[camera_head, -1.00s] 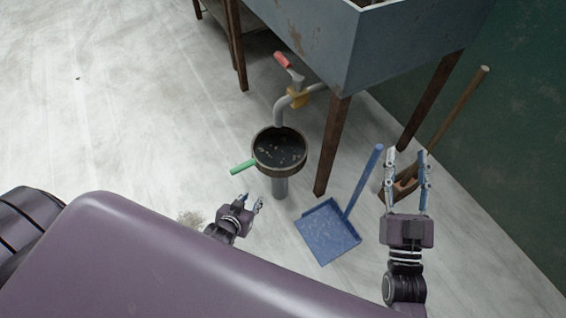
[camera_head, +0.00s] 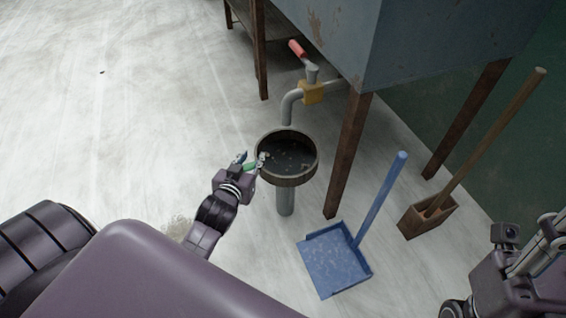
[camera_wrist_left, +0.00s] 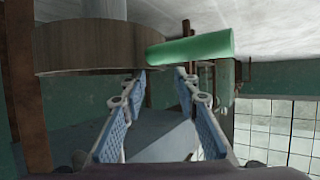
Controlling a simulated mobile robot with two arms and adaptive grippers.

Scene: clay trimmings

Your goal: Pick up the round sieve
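The round sieve (camera_head: 287,181) has a brown rim, a dark mesh and a green handle (camera_head: 249,167). It sits level at the top of an upright grey pipe, below a bent spout. Dark bits with pale specks lie in it. My left gripper (camera_head: 250,158) is at the handle, which partly shows between its fingers. In the left wrist view, the open blue-padded fingers (camera_wrist_left: 160,74) are empty, with the handle (camera_wrist_left: 192,48) just past their tips and the rim (camera_wrist_left: 95,47) to the left. My right gripper (camera_head: 540,245) is cut off at the right edge; its opening is unclear.
A grey tank (camera_head: 440,45) on brown legs stands behind the sieve. A tap with a red handle (camera_head: 297,48) is above the spout. A blue dustpan (camera_head: 337,262) and a wooden broom (camera_head: 430,215) are to the right. The floor at left is clear.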

